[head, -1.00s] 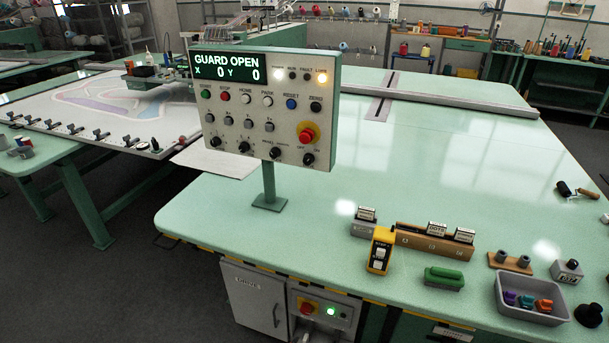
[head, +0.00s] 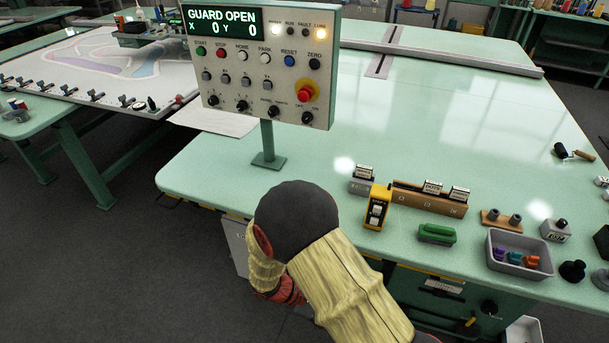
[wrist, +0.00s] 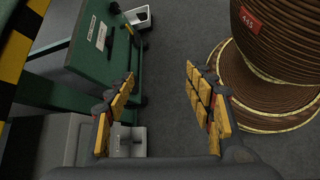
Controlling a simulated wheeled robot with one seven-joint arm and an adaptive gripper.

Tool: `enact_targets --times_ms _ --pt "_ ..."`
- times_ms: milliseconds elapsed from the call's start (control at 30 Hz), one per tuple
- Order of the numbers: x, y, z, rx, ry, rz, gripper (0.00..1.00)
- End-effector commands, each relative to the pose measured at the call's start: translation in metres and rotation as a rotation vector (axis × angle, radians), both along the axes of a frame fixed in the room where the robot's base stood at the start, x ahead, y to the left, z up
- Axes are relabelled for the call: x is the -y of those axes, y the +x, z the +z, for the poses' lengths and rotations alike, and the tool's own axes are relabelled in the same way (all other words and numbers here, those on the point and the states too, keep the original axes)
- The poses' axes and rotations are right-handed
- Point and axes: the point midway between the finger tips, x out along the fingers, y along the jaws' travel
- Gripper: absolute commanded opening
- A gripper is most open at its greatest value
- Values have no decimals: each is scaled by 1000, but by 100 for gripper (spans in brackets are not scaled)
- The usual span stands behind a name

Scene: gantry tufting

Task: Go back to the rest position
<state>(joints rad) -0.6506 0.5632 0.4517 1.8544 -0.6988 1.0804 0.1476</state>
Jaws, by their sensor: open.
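My gripper (wrist: 162,108) shows in the wrist view with its two yellow-padded fingers spread apart and nothing between them. It points down toward the dark floor, beside the green cabinet under the table. In the head view my arm, with its pale yellow sleeve and dark rounded joint, reaches across the front of the table's near edge. The gripper itself cannot be made out there. The control panel (head: 259,68) stands on its post on the green table (head: 400,140) and reads GUARD OPEN, X 0, Y 0.
A large brown spool (wrist: 270,60) stands close to the right of my gripper. A green cabinet (wrist: 95,45) is on the left. The table's middle is clear.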

Motion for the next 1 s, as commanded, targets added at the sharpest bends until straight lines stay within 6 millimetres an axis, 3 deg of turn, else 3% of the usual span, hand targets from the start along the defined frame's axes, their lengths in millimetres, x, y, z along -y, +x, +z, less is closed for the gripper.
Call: enact_targets --times_ms 33,300,667,1000 --pt "1 -4 23 18 51 -55 53" --pt "0 -29 115 119 311 -314 53" --pt "8 -57 227 339 638 -594 53" --pt "33 -84 326 623 885 -783 53"
